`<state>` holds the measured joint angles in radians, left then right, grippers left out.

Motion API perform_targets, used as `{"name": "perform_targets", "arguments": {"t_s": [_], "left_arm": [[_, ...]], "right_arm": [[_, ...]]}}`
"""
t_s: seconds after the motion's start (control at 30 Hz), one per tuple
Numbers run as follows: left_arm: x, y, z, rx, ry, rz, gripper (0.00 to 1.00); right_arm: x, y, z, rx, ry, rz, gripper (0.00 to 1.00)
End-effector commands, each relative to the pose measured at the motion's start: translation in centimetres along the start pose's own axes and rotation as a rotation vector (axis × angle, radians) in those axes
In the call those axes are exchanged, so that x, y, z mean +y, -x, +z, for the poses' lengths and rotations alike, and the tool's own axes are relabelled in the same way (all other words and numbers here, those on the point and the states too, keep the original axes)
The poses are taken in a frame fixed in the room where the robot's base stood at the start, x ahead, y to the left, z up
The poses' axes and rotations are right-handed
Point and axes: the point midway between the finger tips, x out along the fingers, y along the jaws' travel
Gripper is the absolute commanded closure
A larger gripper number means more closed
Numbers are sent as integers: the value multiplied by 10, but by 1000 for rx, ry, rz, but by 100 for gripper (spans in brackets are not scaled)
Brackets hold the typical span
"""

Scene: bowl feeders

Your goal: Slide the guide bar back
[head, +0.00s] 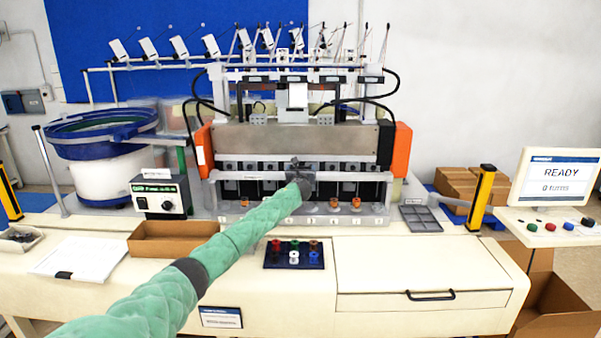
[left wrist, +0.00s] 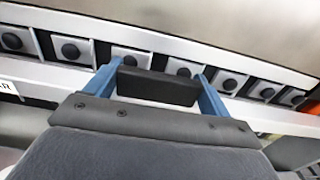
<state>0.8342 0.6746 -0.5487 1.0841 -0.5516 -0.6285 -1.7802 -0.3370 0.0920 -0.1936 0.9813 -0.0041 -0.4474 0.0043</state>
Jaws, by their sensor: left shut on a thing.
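The guide bar (head: 245,175) is a pale horizontal bar across the front of the machine, in front of a row of dark square blocks. My left gripper (head: 300,180) is at the middle of the bar and covers that part of it in the head view. In the left wrist view, the two blue fingers are on either side of a black handle (left wrist: 157,88) and are shut on it. The pale bar (left wrist: 60,74) runs behind the handle, below a row of black round knobs. My right gripper is in neither view.
A shelf with several small spools (head: 243,202) lies below the bar. A blue bowl feeder (head: 100,130) stands left, and an orange end panel (head: 401,148) bounds the machine at right. A dark spool tray (head: 294,262) lies on the front bench (head: 380,250).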

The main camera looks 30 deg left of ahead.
Motion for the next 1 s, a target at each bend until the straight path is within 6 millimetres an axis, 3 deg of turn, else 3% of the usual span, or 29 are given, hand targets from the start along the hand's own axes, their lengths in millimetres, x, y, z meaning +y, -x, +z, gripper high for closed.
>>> {"name": "perform_targets", "arguments": {"t_s": [0.1,0.13,0.2,0.57,0.77,1.0], "left_arm": [[2,-1,6,-5,1,1,59],[2,-1,6,-5,1,1,14],[2,-1,6,-5,1,1,1],[1,4,3,-4,1,0,0],[1,26,0,-4,-1,-2,0],[1,57,0,-4,-1,0,0]], "right_arm": [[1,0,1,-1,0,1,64],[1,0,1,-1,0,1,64],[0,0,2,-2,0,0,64],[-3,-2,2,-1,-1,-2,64],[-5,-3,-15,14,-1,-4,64],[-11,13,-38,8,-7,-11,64]]}}
